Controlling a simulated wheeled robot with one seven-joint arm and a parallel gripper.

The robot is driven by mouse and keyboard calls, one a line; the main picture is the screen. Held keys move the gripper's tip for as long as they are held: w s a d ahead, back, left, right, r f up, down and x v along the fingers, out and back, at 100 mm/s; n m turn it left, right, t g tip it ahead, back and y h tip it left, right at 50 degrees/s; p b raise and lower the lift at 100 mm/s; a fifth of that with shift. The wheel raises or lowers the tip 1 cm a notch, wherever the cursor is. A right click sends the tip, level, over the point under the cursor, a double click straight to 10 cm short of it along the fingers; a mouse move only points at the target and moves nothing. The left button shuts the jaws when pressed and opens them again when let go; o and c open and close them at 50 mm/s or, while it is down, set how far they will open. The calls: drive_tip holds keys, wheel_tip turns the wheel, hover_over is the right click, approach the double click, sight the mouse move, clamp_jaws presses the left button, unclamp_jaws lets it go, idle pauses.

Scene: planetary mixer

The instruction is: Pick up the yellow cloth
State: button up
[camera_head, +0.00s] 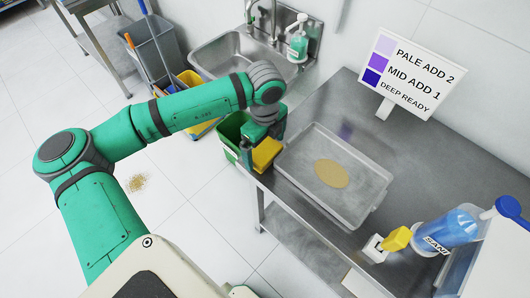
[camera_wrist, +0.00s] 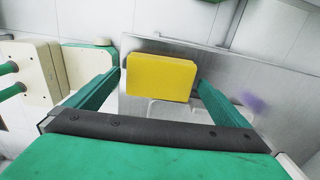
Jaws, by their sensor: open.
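A yellow cloth (camera_head: 266,152), shaped like a folded flat block, lies at the near left corner of the steel counter, left of the metal tray. My gripper (camera_head: 262,134) is right over it, pointing down, and hides part of it. In the wrist view, the cloth (camera_wrist: 160,78) shows between the two green fingers of my gripper (camera_wrist: 158,82). The fingers stand apart, one on each side, with a small gap visible on the right. I cannot tell whether the left finger touches it.
A metal tray (camera_head: 292,178) with a tan oval patch stands right beside the cloth. A green bin (camera_head: 231,128) is by the counter's left edge. A sign (camera_head: 414,72), a blue SANI bottle (camera_head: 452,229) and a smaller yellow item (camera_head: 397,239) stand to the right.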

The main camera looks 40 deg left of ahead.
drive_tip(key=shift+f, duration=0.9)
drive_tip(key=c, duration=0.9)
drive_tip(key=shift+s+a, duration=0.1)
drive_tip(key=shift+c, duration=0.2)
